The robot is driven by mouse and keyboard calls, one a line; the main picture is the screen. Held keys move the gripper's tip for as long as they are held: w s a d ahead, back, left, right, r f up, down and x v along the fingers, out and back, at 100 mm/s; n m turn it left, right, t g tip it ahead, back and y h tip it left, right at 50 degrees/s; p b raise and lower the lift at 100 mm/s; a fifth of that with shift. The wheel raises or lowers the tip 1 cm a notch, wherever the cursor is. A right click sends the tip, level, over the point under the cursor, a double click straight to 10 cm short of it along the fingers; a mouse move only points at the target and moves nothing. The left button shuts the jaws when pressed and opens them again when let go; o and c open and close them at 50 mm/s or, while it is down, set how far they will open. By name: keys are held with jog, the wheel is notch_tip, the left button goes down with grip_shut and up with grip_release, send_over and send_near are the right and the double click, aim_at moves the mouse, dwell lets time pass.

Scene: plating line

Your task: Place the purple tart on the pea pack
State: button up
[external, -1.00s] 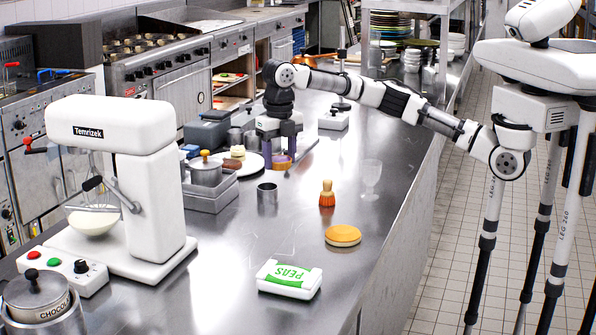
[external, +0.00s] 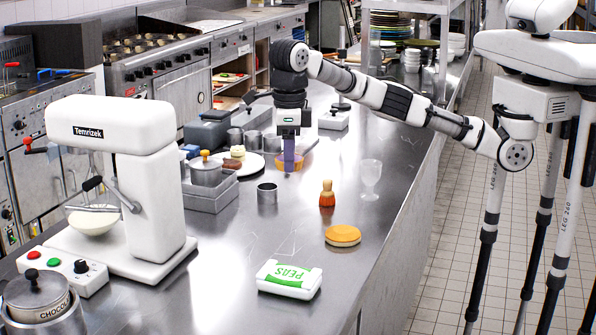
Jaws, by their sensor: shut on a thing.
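My gripper (external: 289,164) points down over the counter, right of the white plate. It is shut on the purple tart (external: 299,163). Only the tart's orange-tan sides show, left and right of the near purple finger; the finger hides its middle, and the far finger is hidden. I cannot tell whether the tart still touches the counter. The pea pack (external: 290,279), white with a green label reading PEAS, lies flat at the counter's near middle, well in front of my gripper. Its top is bare.
Counter around the pack is clear.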

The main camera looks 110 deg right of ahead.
jog(key=a+r+n, duration=0.1)
jog(key=a+n, duration=0.4)
jog(key=a, duration=0.5)
send_over(308, 269)
notch_tip(308, 269, down, 15)
jog(key=shift+f, duration=0.1)
jog(key=shift+f+p, duration=0.55)
jog(key=shift+f, duration=1.75)
jog(key=shift+f, duration=0.1)
jog(key=o, duration=0.7)
notch_tip(308, 269, up, 12)
jog(key=shift+r+b, duration=0.15)
jog(key=shift+b, duration=0.7)
